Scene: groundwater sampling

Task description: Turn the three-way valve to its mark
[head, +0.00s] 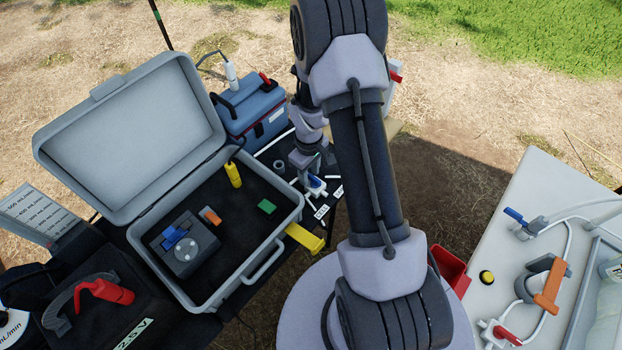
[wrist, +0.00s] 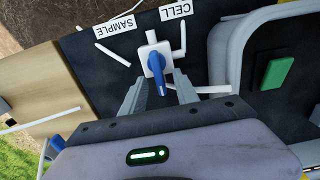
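The three-way valve is a small white body with a blue handle, in the wrist view (wrist: 156,68) at upper centre. White tube stubs branch from it towards labels reading SAMPLE (wrist: 114,27) and CELL (wrist: 176,11). The blue handle (wrist: 160,80) points down the picture towards my gripper, away from the labels. My gripper (wrist: 159,92) is open, with one grey finger on each side of the handle and a visible gap to each. In the head view the valve (head: 316,186) is small and partly hidden beside my gripper.
An open grey case (head: 255,250) stands left of the valve, holding a grey device (head: 185,246), a yellow cylinder (head: 233,174) and a green block (head: 267,206). A blue cooler (head: 252,107) stands behind. A side table (head: 545,190) with tubing is at right.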

